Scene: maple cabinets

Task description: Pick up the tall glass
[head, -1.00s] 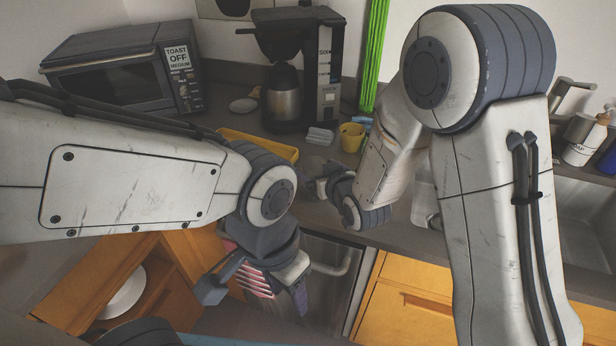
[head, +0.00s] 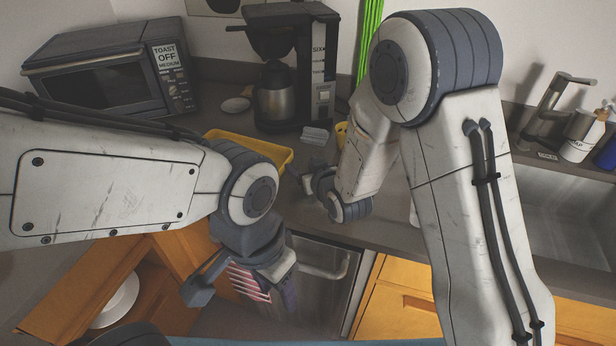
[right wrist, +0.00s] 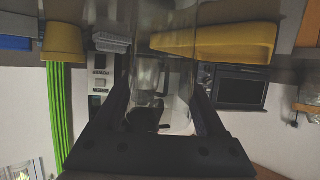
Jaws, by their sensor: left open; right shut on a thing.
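A clear, see-through glass (right wrist: 165,45) stands out faintly between the fingers of my right gripper (right wrist: 165,100) in the right wrist view, which is upside down. The fingers are shut on its sides. In the head view my right gripper (head: 310,182) is low over the counter, partly behind its own arm, and I cannot make out the glass there. My left gripper (head: 240,285) is open in front of the lower cabinets, below the counter edge and away from the glass.
A yellow tray (head: 268,151), a coffee maker (head: 278,95) and a toaster oven (head: 110,85) stand on the counter (head: 395,215). A yellow cup (right wrist: 62,42) shows in the right wrist view. The sink (head: 565,215) is at right. An open cabinet (head: 95,290) holds a white plate (head: 118,300).

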